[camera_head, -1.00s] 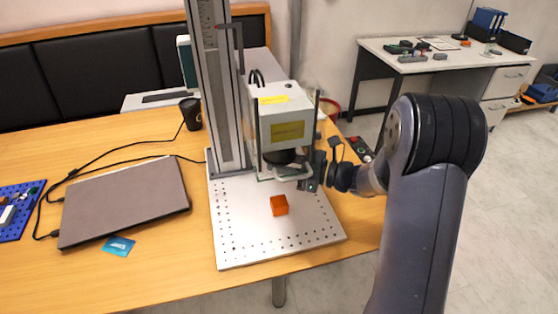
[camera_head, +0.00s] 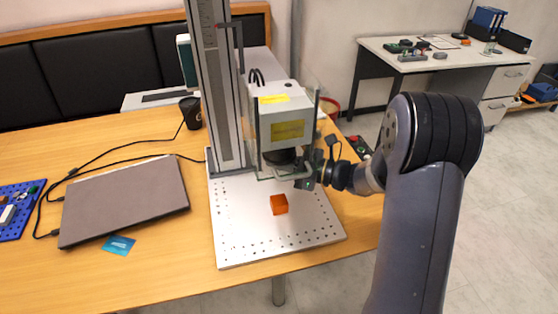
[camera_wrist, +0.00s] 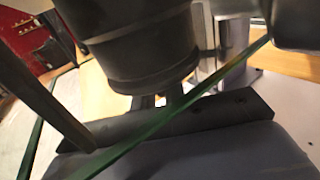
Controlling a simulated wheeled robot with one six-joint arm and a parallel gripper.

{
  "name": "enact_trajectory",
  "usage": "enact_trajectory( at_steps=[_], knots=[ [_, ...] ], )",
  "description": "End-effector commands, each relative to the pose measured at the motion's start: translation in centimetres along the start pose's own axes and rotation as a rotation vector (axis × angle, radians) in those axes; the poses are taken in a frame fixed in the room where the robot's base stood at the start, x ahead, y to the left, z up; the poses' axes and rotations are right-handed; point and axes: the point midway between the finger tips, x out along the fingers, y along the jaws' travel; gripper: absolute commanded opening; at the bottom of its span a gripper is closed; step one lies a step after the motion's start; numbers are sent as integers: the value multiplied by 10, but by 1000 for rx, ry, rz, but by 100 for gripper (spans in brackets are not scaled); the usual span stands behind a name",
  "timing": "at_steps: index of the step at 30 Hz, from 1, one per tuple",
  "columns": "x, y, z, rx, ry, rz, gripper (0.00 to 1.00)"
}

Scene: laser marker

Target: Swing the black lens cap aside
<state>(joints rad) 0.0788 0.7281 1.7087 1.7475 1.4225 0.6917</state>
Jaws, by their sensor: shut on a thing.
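The black lens cap (camera_head: 282,156) is under the grey laser head (camera_head: 284,110). In the wrist view a dark round body (camera_wrist: 150,65), the lens with its cap end, fills the upper middle. My gripper (camera_head: 300,182) reaches in from the right, just below the head. It is shut at the cap's edge; the exact contact is hidden. Its fingertips show small and pale in the wrist view (camera_wrist: 160,102), right under the round body. A clear pane with a green edge (camera_wrist: 125,147) crosses in front of the wrist camera.
An orange block (camera_head: 279,204) sits on the perforated metal plate (camera_head: 240,235) below the head. The upright column (camera_head: 221,90) stands behind left. A closed laptop (camera_head: 125,200) lies at left. Clear guard panes surround the head closely.

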Motion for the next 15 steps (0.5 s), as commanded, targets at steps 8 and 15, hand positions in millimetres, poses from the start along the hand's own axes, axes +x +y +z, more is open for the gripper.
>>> enact_trajectory(
  at_steps=[8, 15],
  knots=[
    [3, 0, -1, -2, -1, -33, 0],
    [8, -2, 0, -2, -1, -131, 0]
  ],
)
